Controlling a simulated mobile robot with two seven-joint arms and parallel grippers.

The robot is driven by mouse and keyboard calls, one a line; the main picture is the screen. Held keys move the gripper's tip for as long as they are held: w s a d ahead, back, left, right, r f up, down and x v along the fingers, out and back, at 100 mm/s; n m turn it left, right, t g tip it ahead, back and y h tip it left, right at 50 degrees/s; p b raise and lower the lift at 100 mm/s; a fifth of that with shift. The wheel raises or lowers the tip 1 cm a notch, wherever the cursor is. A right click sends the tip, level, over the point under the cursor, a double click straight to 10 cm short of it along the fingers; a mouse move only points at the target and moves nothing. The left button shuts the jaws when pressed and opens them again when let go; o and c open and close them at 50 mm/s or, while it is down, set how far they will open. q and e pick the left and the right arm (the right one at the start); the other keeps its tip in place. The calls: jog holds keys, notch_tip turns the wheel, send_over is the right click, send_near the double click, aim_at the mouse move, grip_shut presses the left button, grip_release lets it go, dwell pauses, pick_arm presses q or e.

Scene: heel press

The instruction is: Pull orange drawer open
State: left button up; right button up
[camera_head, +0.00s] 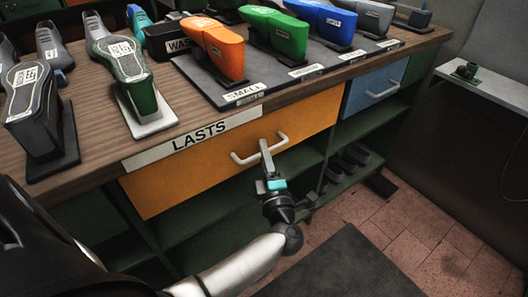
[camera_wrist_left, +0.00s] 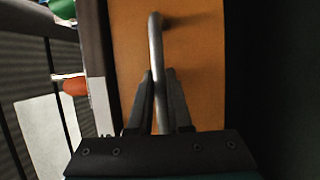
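The orange drawer (camera_head: 190,184) sits under the wooden bench top, its front looking flush with the bench. A light bar handle (camera_head: 247,158) is on it, and the handle (camera_wrist_left: 156,50) also runs upright in the left wrist view. My left gripper (camera_head: 265,152) is at the middle of the handle. In the left wrist view its two fingers (camera_wrist_left: 160,82) stand close on either side of the bar and look shut on it. The fingers hide part of the handle. My right gripper is not in view.
A "LASTS" label strip (camera_head: 195,140) runs along the bench edge above the drawer. Several shoe lasts stand on the bench, with an orange one (camera_head: 215,45) above the drawer. A blue drawer (camera_head: 375,88) is to the right. Open floor (camera_head: 400,225) lies in front.

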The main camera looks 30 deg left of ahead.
pick_arm(q)
grip_shut()
dwell(0.8)
jog(key=shift+d, duration=0.15)
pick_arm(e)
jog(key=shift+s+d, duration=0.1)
